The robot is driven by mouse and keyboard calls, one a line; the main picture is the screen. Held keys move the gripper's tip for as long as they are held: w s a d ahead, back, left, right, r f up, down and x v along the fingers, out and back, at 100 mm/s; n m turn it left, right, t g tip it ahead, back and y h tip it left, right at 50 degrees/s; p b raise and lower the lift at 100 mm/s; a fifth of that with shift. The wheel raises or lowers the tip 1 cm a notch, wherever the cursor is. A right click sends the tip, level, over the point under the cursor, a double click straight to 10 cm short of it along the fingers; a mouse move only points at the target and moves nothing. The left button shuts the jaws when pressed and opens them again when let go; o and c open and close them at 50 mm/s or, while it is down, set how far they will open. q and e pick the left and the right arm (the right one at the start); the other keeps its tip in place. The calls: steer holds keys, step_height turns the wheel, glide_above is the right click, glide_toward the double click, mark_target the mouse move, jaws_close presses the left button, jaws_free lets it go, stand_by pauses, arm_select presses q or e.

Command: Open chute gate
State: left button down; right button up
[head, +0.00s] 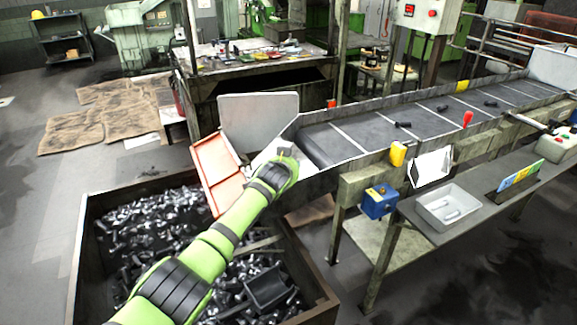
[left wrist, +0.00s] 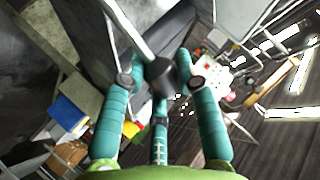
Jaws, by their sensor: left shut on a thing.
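The chute (head: 213,172), orange with a pale lower part, slopes beside the conveyor's end, over the bolt bin. A grey upright plate (head: 258,118) stands behind it; I cannot tell whether this is the gate. My left gripper (head: 286,158) is at the conveyor's discharge end, its fingers mostly hidden by my wrist in the head view. In the left wrist view its teal fingers (left wrist: 161,82) are shut around a dark knob (left wrist: 162,74) on the end of a pale metal rod (left wrist: 127,28). My right gripper is not in view.
A rusty bin (head: 86,255) of loose bolts lies below my left arm. The conveyor (head: 365,130) carries a few dark bolts. A side bench (head: 470,205) holds a grey tray (head: 432,217); a blue box (head: 379,202) sits at the conveyor's side.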

arm_select(q)
steer(key=shift+w+d+r, duration=0.1)
steer(key=shift+w+r, duration=0.1)
steer(key=shift+r, duration=0.45)
steer(key=c, duration=1)
jaws_free()
steer(key=shift+w+f, duration=0.1)
steer(key=shift+f, duration=0.25)
steer(key=shift+s, duration=0.2)
steer(key=v, duration=1.1)
steer(key=shift+s, duration=0.35)
